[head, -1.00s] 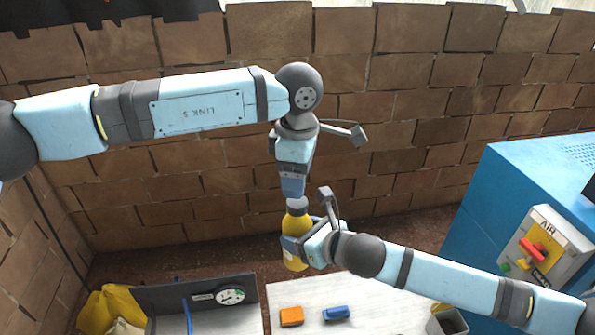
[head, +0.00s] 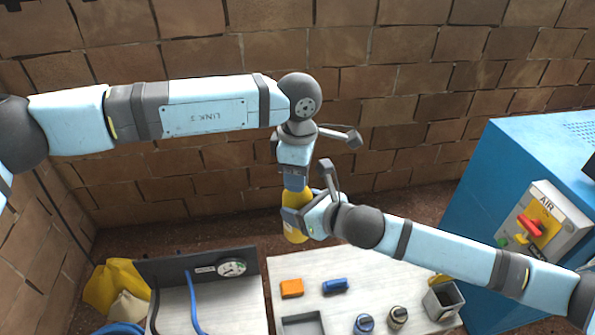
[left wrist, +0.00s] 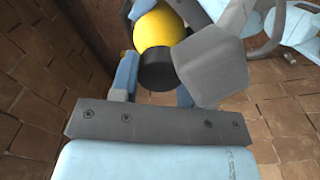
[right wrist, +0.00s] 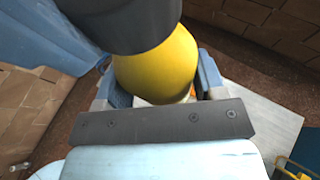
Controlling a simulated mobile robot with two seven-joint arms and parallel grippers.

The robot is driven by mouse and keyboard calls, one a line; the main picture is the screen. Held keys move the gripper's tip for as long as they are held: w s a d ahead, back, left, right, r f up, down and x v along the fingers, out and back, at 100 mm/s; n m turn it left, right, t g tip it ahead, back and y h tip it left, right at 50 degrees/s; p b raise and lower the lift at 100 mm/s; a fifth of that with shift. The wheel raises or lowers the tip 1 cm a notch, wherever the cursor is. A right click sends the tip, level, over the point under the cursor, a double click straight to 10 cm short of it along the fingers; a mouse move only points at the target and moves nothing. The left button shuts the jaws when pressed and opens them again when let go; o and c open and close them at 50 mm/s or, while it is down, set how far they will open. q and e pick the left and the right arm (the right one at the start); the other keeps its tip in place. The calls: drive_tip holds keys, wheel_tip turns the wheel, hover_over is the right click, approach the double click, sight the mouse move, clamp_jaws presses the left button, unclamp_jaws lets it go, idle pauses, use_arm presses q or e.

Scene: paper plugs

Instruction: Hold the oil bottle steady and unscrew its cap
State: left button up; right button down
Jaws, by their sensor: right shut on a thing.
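The oil bottle (head: 296,232) is yellow and held upright above the table's back edge in the head view. My right gripper (head: 297,218) is shut on its body from the right; the right wrist view shows the yellow bottle (right wrist: 158,72) between the fingers. The dark cap (left wrist: 157,69) sits on the bottle in the left wrist view. My left gripper (head: 295,182) points down from above, its fingers on either side of the cap. A gap shows between one finger and the cap, so it looks open. In the head view the cap is hidden by the left fingers.
Below is a pale table (head: 375,285) with an orange block (head: 292,288), a blue block (head: 335,286), a grey tray (head: 302,322) and small jars. A dark panel with a gauge (head: 232,268) stands left. A blue cabinet (head: 480,200) is right, a brick wall behind.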

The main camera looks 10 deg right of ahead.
use_arm(q)
drive_tip(key=n, duration=0.2)
drive_tip(key=shift+n, duration=0.3)
drive_tip(key=shift+r, duration=0.2)
idle(0.4)
drive_tip(key=shift+r, duration=0.95)
drive_tip(key=shift+r, duration=0.1)
